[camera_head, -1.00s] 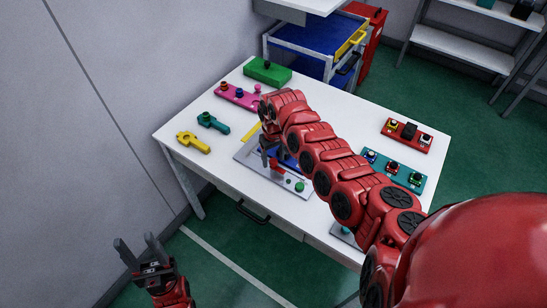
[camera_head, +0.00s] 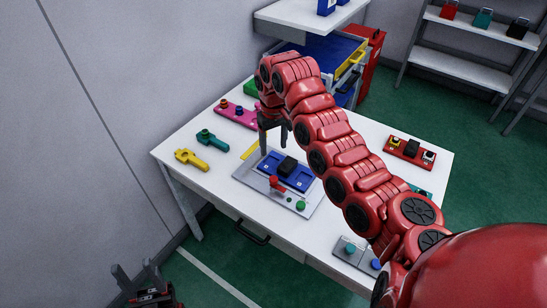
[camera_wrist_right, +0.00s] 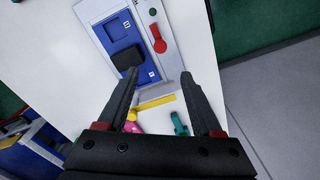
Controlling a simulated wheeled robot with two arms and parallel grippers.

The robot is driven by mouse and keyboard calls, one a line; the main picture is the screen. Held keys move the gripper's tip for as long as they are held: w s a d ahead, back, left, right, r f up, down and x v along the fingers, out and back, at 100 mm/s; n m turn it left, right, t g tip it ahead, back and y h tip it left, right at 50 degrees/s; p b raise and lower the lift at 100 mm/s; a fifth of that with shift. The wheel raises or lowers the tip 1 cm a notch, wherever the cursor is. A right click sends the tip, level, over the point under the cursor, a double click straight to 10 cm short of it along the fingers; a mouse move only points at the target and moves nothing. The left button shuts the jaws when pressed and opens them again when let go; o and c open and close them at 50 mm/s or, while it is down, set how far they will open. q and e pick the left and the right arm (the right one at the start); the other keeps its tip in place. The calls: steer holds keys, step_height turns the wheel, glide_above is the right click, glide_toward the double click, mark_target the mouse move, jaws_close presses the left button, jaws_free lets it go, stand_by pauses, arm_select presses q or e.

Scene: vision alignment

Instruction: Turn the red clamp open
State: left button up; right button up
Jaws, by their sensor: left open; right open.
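The red clamp (camera_head: 275,183) is a small lever with a round end on a grey plate (camera_head: 313,199), at the front edge of a blue fixture (camera_head: 303,182). A black block (camera_head: 288,167) sits on the fixture. In the right wrist view the clamp (camera_wrist_right: 158,40) lies beside the blue fixture, roughly along its side, beyond my fingers. My right gripper (camera_head: 273,138) is open and empty, above the back of the plate and apart from the clamp. It also shows in the wrist view (camera_wrist_right: 159,74). My left gripper (camera_head: 138,274) is open and empty, low at the left, off the table.
A green button (camera_head: 300,206) is near the clamp. A yellow bar (camera_head: 254,146), yellow wrench (camera_head: 191,159), teal wrench (camera_head: 212,140) and pink block (camera_head: 236,113) lie left and behind. A red button box (camera_head: 408,151) is on the right. The table's (camera_head: 215,181) front left is bare.

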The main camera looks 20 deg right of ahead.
steer(key=shift+r, duration=1.45)
